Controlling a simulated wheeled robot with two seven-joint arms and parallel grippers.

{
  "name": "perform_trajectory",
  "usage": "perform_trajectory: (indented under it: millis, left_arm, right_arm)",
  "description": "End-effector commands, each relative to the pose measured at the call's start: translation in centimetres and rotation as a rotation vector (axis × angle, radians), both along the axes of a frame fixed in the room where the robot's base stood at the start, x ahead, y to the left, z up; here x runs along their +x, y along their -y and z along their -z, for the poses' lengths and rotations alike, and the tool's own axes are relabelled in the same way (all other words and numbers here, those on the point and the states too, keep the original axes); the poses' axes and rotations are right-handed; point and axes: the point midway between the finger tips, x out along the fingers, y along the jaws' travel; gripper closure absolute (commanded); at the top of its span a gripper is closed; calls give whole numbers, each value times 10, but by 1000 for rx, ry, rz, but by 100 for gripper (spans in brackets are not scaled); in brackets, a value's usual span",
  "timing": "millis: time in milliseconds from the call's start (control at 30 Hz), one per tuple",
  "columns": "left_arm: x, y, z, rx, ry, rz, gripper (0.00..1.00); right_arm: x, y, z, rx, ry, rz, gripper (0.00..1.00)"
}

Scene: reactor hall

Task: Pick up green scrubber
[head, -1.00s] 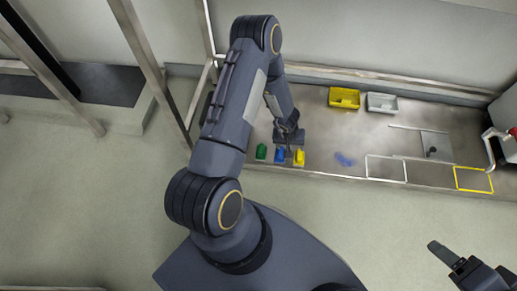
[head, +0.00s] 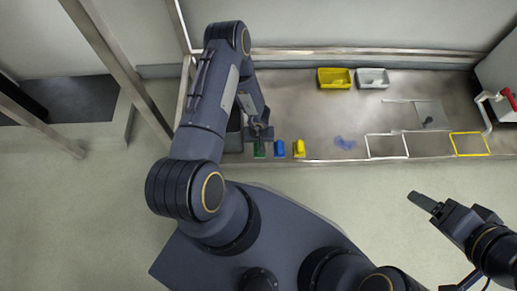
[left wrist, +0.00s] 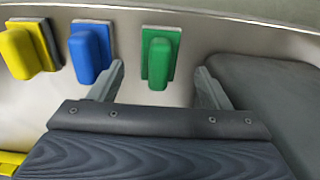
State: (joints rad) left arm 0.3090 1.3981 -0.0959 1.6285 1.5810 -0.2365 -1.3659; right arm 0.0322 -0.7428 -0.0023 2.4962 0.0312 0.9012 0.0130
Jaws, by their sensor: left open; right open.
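The green scrubber (head: 259,149) lies near the front edge of the metal counter, at the left end of a row of three in the head view. In the left wrist view the green scrubber (left wrist: 160,58) shows between the two spread fingers of my left gripper (left wrist: 158,88), which is open and touches nothing that I can see. In the head view my left gripper (head: 259,134) is just behind the scrubber and partly hidden by its own arm. My right gripper (head: 428,203) is open and empty over the floor at the lower right.
A blue scrubber (head: 279,149) and a yellow scrubber (head: 299,148) stand close beside the green one. A yellow bin (head: 335,84) and a grey bin (head: 373,84) sit at the back. White and yellow outlines (head: 470,154) mark the right part of the counter.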

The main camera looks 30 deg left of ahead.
Motion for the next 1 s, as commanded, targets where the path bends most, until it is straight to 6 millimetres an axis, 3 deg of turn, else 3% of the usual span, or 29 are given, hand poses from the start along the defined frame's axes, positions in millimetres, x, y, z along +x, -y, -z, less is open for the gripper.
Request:
perform_trajectory:
  millis: [33,200,467,900,1000]
  left_arm:
    - [0,1,13,0,-1,1,29]
    - [0,1,38,2,-1,0,29]
    - [1,1,41,0,0,0,29]
    - [1,1,41,0,0,0,82]
    - [1,1,41,0,0,0,82]
  right_arm:
    - [0,0,11,0,0,0,34]
    - [0,0,27,0,0,0,34]
    - [0,0,26,0,0,0,34]
    - [0,0,26,0,0,0,34]
    - [0,0,26,0,0,0,34]
